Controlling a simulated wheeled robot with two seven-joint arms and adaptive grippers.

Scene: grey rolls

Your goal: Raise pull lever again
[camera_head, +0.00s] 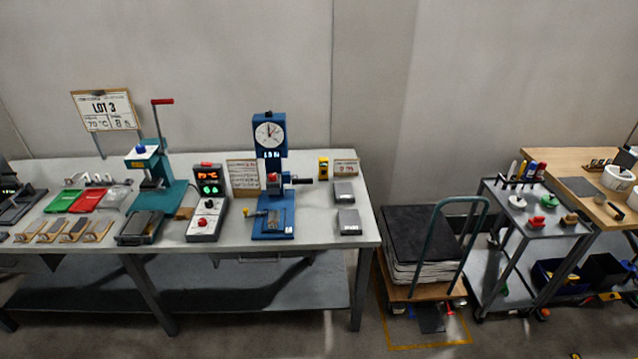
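A teal press (158,175) stands on the long grey table. Its lever (157,120) rises upright at the back and ends in a red grip (162,101). A blue machine (269,135) with a round dial stands further right on the same table. A short dark handle (301,181) sticks out to its right at mid height, roughly level. I cannot tell from this view which of the two is the pull lever. Neither of my grippers shows in the head view.
A control box (207,200) with lit displays stands between the machines. A LOT 3 sign (104,110), red tray (87,200) and green tray (62,201) are at left. Grey blocks (348,222) lie right. A trolley (425,240) and cart (530,220) stand beyond the table (320,228).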

